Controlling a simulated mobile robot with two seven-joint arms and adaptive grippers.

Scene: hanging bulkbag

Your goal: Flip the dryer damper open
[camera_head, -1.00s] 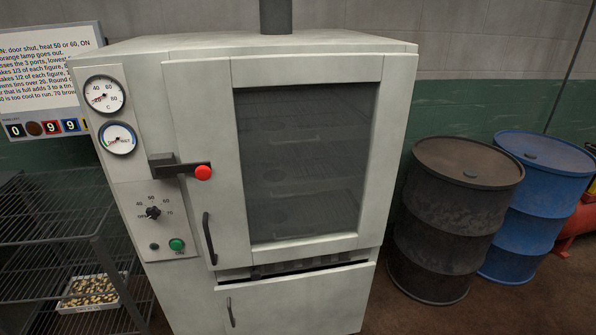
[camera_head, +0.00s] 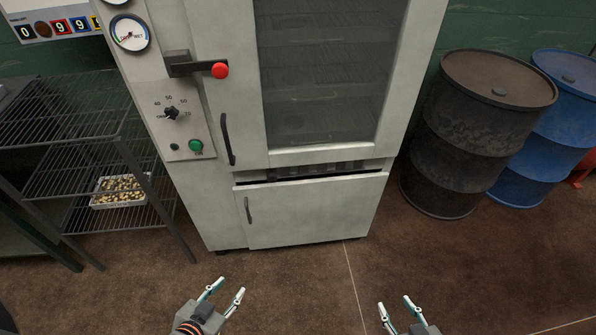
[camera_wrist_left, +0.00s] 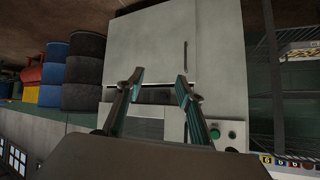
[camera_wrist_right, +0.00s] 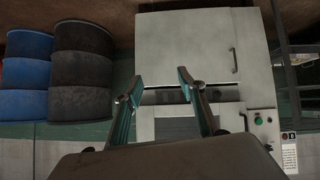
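The dryer (camera_head: 215,130) is a pale grey cabinet with a dark glass door and a smaller lower door. A dark lever with a red knob (camera_head: 220,70) sticks out to the right from a block on its left front, lying about level. I cannot tell whether this lever is the damper. A dark slotted strip (camera_head: 310,172) runs between the two doors. My left gripper (camera_head: 226,286) and right gripper (camera_head: 396,303) are low in front of the dryer. Both are open, empty and apart from it. The wrist views show both pairs of fingers spread, at left (camera_wrist_left: 161,78) and right (camera_wrist_right: 158,80).
A wire rack (camera_head: 80,150) with a tray of nuts (camera_head: 118,198) stands left of the dryer. A black drum (camera_head: 470,130) and a blue drum (camera_head: 560,120) stand to the right. A dial (camera_head: 172,113) and green button (camera_head: 195,145) sit below the lever. The floor in front is clear.

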